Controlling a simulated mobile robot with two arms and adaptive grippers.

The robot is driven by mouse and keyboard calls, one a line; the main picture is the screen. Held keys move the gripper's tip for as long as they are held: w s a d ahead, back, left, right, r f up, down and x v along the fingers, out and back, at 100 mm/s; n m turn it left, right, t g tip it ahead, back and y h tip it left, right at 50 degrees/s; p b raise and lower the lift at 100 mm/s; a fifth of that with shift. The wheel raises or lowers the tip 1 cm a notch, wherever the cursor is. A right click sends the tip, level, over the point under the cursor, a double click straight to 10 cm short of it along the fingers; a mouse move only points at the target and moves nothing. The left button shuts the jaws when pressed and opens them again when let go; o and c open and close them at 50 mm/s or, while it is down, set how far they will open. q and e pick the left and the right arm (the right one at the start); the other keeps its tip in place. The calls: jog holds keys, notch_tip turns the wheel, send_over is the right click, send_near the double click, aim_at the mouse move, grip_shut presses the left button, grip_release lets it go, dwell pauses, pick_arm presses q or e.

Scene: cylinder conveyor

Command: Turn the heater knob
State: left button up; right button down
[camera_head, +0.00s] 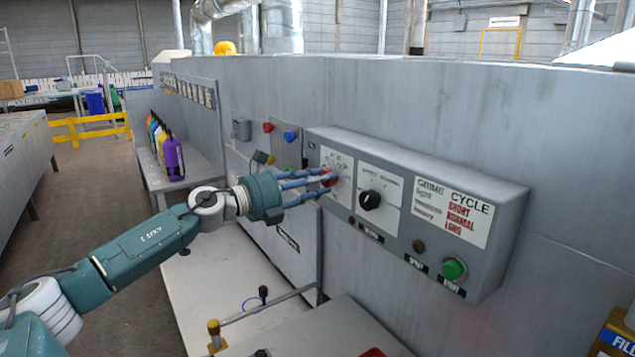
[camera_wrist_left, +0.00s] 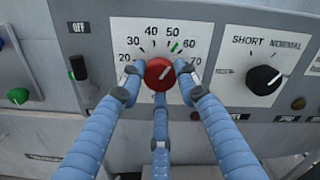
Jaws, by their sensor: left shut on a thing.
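The red heater knob (camera_wrist_left: 160,73) sits on a white dial plate (camera_wrist_left: 190,35) marked with numbers from 20 to 70, with a green mark between 50 and 60. My left gripper (camera_wrist_left: 160,85) has its blue fingers closed around the knob, one on each side and one below. In the head view the left gripper (camera_head: 330,180) reaches the left end of the grey control box (camera_head: 440,170), and its fingers partly hide the red knob (camera_head: 329,178). My right gripper is in neither view.
A black cycle knob (camera_head: 370,200) sits right of the dial, with a green button (camera_head: 453,269) lower right. A black switch (camera_wrist_left: 78,67) marked OFF is left of the dial. Several coloured bottles (camera_head: 172,158) stand on a shelf at the left.

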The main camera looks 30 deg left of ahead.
pick_arm(q)
jog(key=shift+d+f, duration=0.3)
jog(key=shift+f, duration=0.1)
jog(key=o, duration=1.1)
jog(key=shift+o, duration=0.2)
jog(key=shift+w+d+r, duration=0.1)
jog(key=shift+w+d, duration=0.05)
jog(key=shift+w, duration=0.1)
jog(key=shift+a+v, duration=0.2)
jog(key=shift+v, duration=0.95)
jog(key=v, duration=0.9)
jog(key=shift+s, duration=0.25)
